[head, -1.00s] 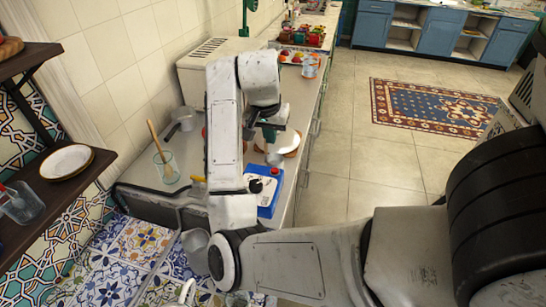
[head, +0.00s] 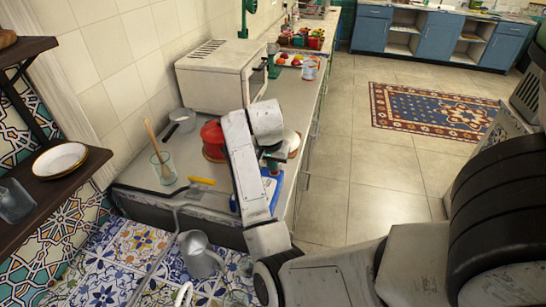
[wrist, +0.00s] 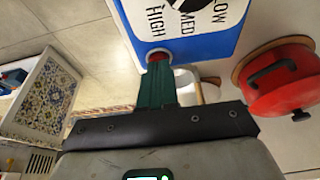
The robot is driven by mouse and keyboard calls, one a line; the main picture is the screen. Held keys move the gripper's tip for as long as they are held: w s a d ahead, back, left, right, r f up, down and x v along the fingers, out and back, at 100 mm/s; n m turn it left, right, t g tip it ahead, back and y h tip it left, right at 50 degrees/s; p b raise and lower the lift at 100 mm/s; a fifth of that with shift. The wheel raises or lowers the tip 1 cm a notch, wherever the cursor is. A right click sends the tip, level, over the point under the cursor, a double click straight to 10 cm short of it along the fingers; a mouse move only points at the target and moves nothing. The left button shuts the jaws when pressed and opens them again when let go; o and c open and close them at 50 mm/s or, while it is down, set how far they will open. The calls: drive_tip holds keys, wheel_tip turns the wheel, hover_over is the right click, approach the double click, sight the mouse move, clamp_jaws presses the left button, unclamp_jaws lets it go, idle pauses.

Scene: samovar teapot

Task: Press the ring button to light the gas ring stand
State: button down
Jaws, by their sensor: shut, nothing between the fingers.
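The blue-and-white control box (head: 276,187) sits on the counter near its front edge, partly hidden behind my arm in the head view. In the wrist view the control box (wrist: 192,35) shows a white face marked HIGH, MED and LOW with a black knob partly cut off by the frame. A red ring button (wrist: 157,57) in a pale collar sits on the box's edge. My gripper (wrist: 155,72) has its green fingers shut and empty, with the tips right at the button. I cannot tell whether they touch it. The gripper (head: 271,168) is mostly hidden in the head view.
A red lidded pot (head: 213,140) stands beside the box, also large in the wrist view (wrist: 283,85). A yellow-handled item (head: 202,180), a glass with a wooden spoon (head: 164,168) and a metal jug (head: 200,255) are nearby. A white appliance (head: 215,78) stands behind.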

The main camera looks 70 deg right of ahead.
drive_tip(key=shift+f, duration=0.1)
drive_tip(key=shift+s+a+f, duration=0.1)
drive_tip(key=shift+f, duration=1.05)
drive_tip(key=shift+r+p, duration=0.3)
drive_tip(key=shift+r, duration=0.1)
wheel_tip(320, 180, up, 5)
drive_tip(key=p, duration=0.4)
drive_tip(key=v, duration=0.9)
drive_tip(key=shift+w+a+b, duration=0.2)
drive_tip(key=shift+w+b, duration=0.05)
drive_tip(key=shift+b, duration=0.05)
